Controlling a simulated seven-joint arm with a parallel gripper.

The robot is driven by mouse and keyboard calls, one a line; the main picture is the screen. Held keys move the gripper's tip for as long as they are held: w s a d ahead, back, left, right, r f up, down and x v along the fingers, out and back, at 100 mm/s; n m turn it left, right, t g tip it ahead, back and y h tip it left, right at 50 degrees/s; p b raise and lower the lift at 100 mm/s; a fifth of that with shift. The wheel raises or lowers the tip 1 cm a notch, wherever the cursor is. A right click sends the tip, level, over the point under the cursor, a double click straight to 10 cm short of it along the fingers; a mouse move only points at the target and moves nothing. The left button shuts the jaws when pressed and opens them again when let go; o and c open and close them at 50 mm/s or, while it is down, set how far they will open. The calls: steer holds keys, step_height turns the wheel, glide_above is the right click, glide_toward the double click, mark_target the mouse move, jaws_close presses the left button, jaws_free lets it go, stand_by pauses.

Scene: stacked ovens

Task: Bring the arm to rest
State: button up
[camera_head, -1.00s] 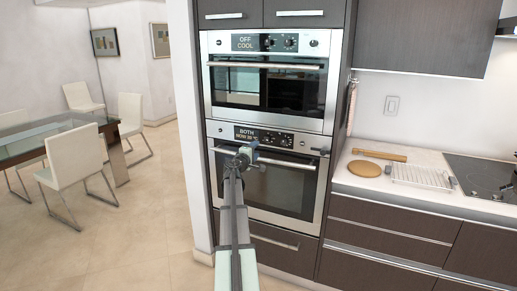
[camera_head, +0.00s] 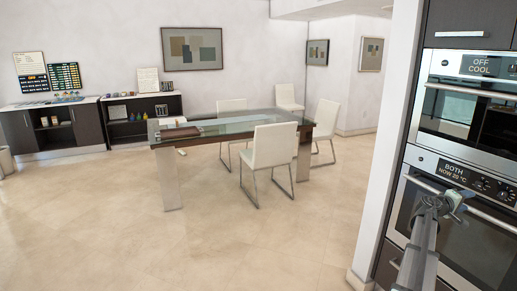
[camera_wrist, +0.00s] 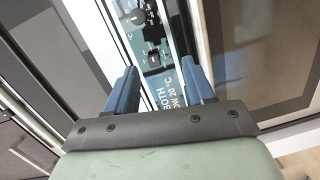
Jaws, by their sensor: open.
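My gripper (camera_head: 457,203) is at the right of the head view, in front of the lower oven (camera_head: 474,238). It sits just below that oven's display (camera_head: 464,180), which reads BOTH. In the wrist view my gripper (camera_wrist: 160,78) has its two blue fingers apart, with nothing between them. Beyond the fingers the oven's display (camera_wrist: 183,95) and black knobs (camera_wrist: 137,17) show, turned sideways. I cannot tell whether a fingertip touches the oven. My grey arm runs up to the gripper from the bottom right.
The upper oven (camera_head: 465,108), marked OFF COOL, is stacked above. A white wall edge (camera_head: 390,130) stands left of the ovens. A glass table (camera_head: 225,124) with white chairs (camera_head: 270,146) is farther off. The tiled floor (camera_head: 270,235) between is clear.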

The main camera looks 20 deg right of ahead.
steer(key=s+a+f+m+y, duration=0.35)
steer(key=a+f, duration=0.25)
steer(key=f, duration=0.2)
steer(key=s+a+f+m+y, duration=0.2)
steer(key=a+f+m+y, duration=0.15)
steer(key=a+f, duration=0.4)
steer(key=w+a+f+n+y, duration=0.1)
steer(key=w+a+f+y, duration=0.15)
steer(key=a+f, duration=0.8)
steer(key=w+a+f+y, duration=0.2)
steer(key=a+f+y, duration=0.2)
steer(key=a+f, duration=0.65)
steer(key=w+a+f+n+y, duration=0.1)
steer(key=w+a+f+y, duration=0.15)
steer(key=a+f, duration=0.75)
steer(key=s+a+f+n+y, duration=0.1)
steer(key=s+a+f, duration=0.15)
steer(key=a, duration=0.75)
steer(key=s+a+f+n+y, duration=0.1)
steer(key=a+f, duration=0.2)
steer(key=a, duration=0.7)
steer(key=s+a+f+n+g, duration=0.2)
steer(key=s+a+f+n, duration=0.1)
steer(key=s+a, duration=0.4)
steer(key=s+a+f+n+g+h, duration=0.1)
steer(key=s+a+f, duration=0.4)
steer(key=a, duration=0.8)
steer(key=shift+s+a+f+n+g, duration=0.15)
steer(key=shift+s+a+n+g, duration=0.1)
steer(key=shift+s+n+g, duration=0.75)
